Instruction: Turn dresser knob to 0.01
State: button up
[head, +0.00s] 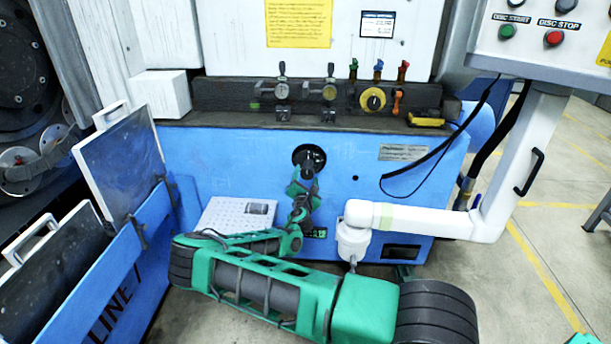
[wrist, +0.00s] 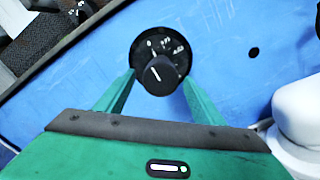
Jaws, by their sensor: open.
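The dresser knob (wrist: 161,76) is a round black knob on a black dial plate (wrist: 149,46) set in the blue machine front. A short white line on its face tilts up and to the left. White marks show on the plate above it, too small to read surely. In the head view the dial plate (head: 309,155) is partly covered by my gripper (head: 304,178). In the wrist view my gripper (wrist: 159,79) is open, with one green finger at each side of the knob. I cannot tell whether either finger touches it.
A ledge with valves and a yellow knob (head: 373,99) runs above the blue front. A white jointed arm (head: 410,218) stands close on the right, below the control box (head: 545,30). Blue panels and dark plates (head: 120,165) stand on the left. Open floor lies at the right.

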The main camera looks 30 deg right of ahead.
jog(key=shift+x, duration=1.6)
jog(key=c, duration=1)
jog(key=shift+c, duration=0.2)
jog(key=shift+m, duration=0.3)
jog(key=m, duration=0.4)
jog(key=shift+m, duration=1.6)
